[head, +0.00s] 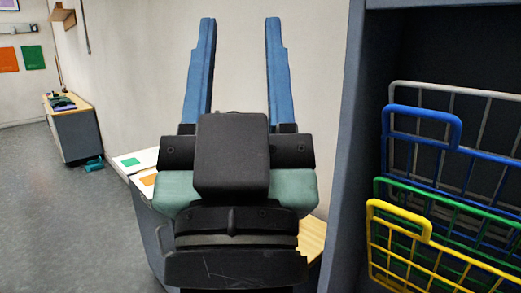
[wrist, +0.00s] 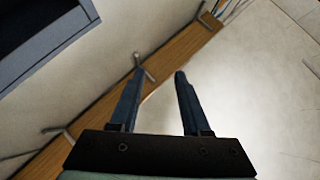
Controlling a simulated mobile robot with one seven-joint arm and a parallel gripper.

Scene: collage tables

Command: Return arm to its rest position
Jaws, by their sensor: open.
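My gripper (head: 240,30) is in the middle of the head view, raised in front of a pale wall. Its two blue fingers stand apart and point up, with nothing between them. In the wrist view my gripper (wrist: 159,75) also shows two separated fingers, with only a pale wall and a wooden strip beyond them. My arm hides much of the table behind it in the head view.
A dark shelf unit (head: 355,110) with grey, blue, green and yellow wire baskets (head: 425,112) stands close on the right. A table with coloured cards (head: 131,162) is behind my arm. A far desk (head: 77,135) stands left, with a teal object (head: 93,164) on the floor beside it. Open floor (head: 60,230) lies at left.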

